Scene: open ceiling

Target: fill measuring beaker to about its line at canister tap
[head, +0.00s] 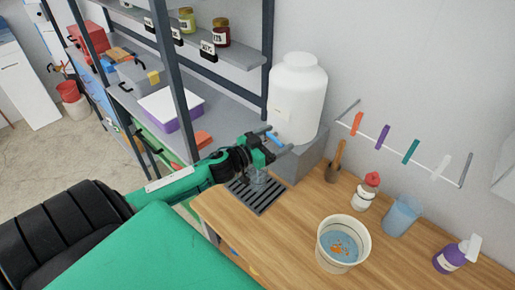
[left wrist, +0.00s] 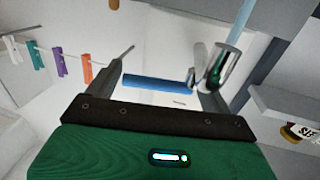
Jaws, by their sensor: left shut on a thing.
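The white canister (head: 297,92) stands on a grey block at the back of the counter. My left gripper (head: 274,144) is at its front, shut on the tap's blue lever (head: 273,137). In the left wrist view the blue lever (left wrist: 158,84) spans between the fingers, beside the chrome spout (left wrist: 222,68). A pale blue strip (left wrist: 242,18) extends from the spout and looks like running water. The clear measuring beaker (head: 257,179) stands on the dark drain grate below my gripper, partly hidden. Its line and fill level cannot be made out. My right gripper is not in view.
A bucket (head: 338,262) holding blue water with orange bits stands at the counter's front. A blue jug (head: 401,215), red-capped bottle (head: 364,194) and purple spray bottle (head: 456,255) stand to the right. Pegs hang on a wall rail (head: 398,144). Shelving (head: 235,50) stands at left.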

